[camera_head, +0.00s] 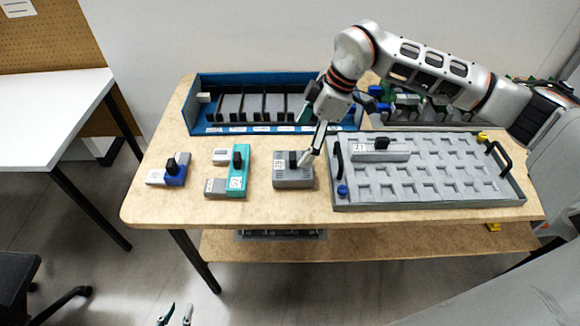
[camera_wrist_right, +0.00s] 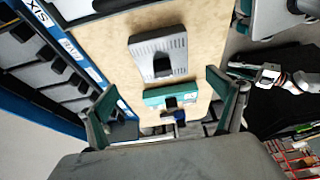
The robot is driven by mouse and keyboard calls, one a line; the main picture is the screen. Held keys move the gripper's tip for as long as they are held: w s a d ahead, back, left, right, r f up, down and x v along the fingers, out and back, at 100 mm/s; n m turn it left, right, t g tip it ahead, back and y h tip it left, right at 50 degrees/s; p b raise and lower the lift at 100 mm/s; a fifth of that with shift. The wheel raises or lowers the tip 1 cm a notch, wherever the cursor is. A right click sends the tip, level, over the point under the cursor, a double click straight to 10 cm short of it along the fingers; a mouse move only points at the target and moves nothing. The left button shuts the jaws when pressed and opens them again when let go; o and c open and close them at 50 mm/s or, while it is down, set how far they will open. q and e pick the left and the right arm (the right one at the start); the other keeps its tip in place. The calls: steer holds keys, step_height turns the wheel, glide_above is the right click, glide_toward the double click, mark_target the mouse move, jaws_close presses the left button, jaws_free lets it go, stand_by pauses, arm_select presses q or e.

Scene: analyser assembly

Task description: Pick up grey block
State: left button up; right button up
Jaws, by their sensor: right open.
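The grey block (camera_head: 293,181) lies on the wooden table left of the grey tray, with a black upright grip and a white label on top. My right gripper (camera_head: 311,145) is above its right side, open and empty. In the right wrist view the grey block (camera_wrist_right: 160,46) lies ahead of the spread fingers of the right gripper (camera_wrist_right: 168,100), apart from them. A longer light grey block (camera_head: 397,153) with a black grip sits on the tray. My left gripper (camera_head: 176,314) is at the bottom edge, its fingers apart and empty, away from the table.
A teal block (camera_head: 237,182) and a blue-and-grey block (camera_head: 175,176) stand to the left. A blue rack (camera_head: 208,112) with grey slots runs along the back. The grey tray (camera_head: 430,204) with black handles fills the right side. Bare tabletop lies around the grey block.

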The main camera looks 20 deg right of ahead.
mark_target(293, 160)
steer(key=x, duration=0.7)
steer(key=shift+s+a+f, duration=0.1)
steer(key=shift+s+f, duration=0.1)
steer(key=shift+f, duration=0.05)
steer(key=shift+r, duration=0.1)
steer(key=c, duration=1.4)
